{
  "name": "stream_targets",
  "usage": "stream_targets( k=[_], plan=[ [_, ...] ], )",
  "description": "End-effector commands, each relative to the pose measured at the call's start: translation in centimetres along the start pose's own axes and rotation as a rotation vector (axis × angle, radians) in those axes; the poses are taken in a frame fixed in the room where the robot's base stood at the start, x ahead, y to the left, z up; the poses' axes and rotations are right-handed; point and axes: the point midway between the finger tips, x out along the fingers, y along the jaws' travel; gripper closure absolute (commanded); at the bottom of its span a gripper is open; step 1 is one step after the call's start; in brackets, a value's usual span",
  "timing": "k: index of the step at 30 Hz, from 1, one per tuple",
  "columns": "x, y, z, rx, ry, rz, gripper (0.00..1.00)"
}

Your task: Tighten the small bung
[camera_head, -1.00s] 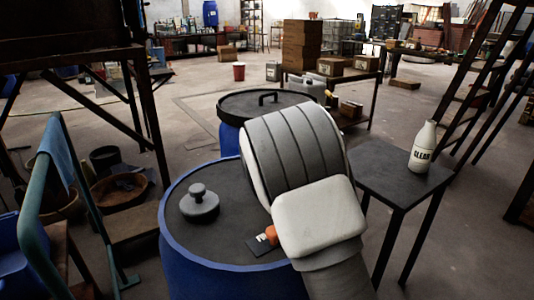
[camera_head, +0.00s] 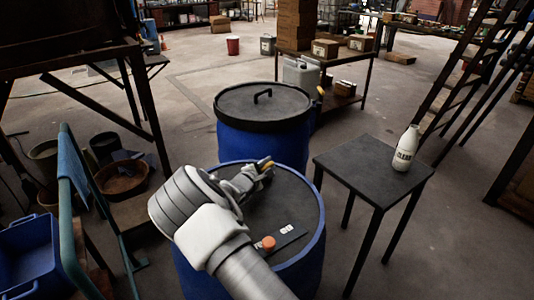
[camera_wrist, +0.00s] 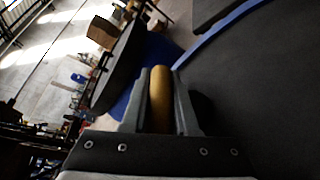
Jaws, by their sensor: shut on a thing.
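A blue vat (camera_head: 316,212) with a dark lid (camera_head: 285,195) stands in front of me. A small orange round cap (camera_head: 268,243), perhaps the small bung, sits on the lid by a dark plate (camera_head: 290,234) with white marks. My gripper (camera_head: 262,167) is over the far part of the lid, beyond the orange cap and apart from it. It is shut on a yellow-brown cylinder (camera_wrist: 160,98), seen between the fingers in the wrist view. I cannot tell whether the cylinder touches the lid. My arm covers the left part of the lid; the dark knobbed bung is hidden.
A second blue vat (camera_head: 263,140) with a handled black lid stands just behind. A dark table (camera_head: 370,170) with a white bottle (camera_head: 405,148) is at the right. A teal rail (camera_head: 80,190) and blue bin (camera_head: 28,250) are at the left. Floor between is open.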

Motion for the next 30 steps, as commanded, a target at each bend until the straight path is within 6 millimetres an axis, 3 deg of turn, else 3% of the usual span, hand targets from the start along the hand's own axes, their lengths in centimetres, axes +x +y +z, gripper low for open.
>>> stream_targets(
  k=[13,30],
  plan=[
    [0.04,-0.06,0.45,0.038,-0.126,-0.078,1.00],
    [0.02,-0.22,0.41,0.045,-0.151,-0.093,1.00]
  ],
)
